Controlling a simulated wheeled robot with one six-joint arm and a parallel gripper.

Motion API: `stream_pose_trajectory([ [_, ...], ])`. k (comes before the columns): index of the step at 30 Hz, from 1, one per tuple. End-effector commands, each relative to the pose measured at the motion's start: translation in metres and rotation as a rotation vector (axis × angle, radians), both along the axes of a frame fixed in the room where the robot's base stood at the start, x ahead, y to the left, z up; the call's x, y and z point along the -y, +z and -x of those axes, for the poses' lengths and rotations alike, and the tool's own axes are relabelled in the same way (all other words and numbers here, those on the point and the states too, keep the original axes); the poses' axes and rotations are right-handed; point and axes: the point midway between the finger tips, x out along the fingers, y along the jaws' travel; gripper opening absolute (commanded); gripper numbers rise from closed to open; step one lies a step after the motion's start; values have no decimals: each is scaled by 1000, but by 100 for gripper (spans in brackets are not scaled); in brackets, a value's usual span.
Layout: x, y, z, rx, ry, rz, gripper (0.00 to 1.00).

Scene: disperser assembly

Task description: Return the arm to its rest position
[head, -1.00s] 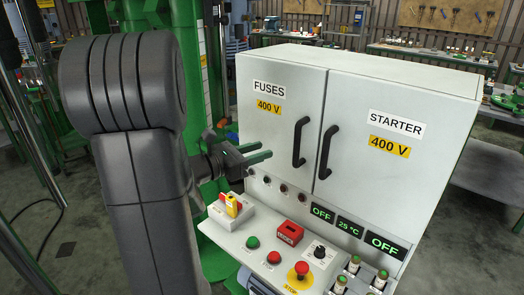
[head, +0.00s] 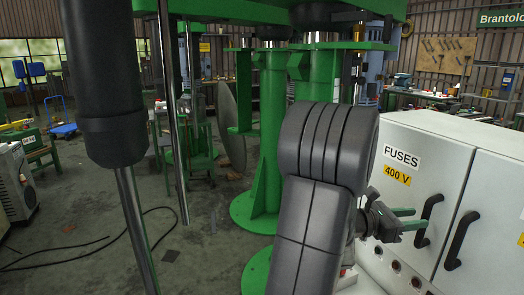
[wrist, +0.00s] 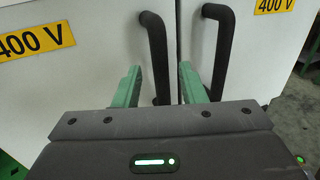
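My gripper (head: 408,218) is at the lower right of the head view, in front of the white cabinet (head: 432,140). The handles also show in the head view, the left one (head: 428,220) just beyond the fingertips. I cannot tell whether a finger touches a handle. Both doors look shut.
The green disperser frame (head: 268,150) stands behind my arm, with a dark cylinder and bright rod (head: 105,80) close at left. A black cable (head: 90,245) lies on the floor. Open floor lies at left, with a blue cart (head: 60,118) farther back.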

Motion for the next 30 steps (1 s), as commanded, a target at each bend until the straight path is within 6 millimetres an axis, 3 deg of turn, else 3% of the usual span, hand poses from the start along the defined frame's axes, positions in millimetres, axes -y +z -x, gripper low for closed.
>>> stream_pose_trajectory([
  [6,32,1,-2,-1,-1,-1,37],
  [12,45,0,-4,0,1,0,37],
  [24,46,0,-4,-1,2,0,37],
  [30,29,-1,-4,-1,5,-1,37],
])
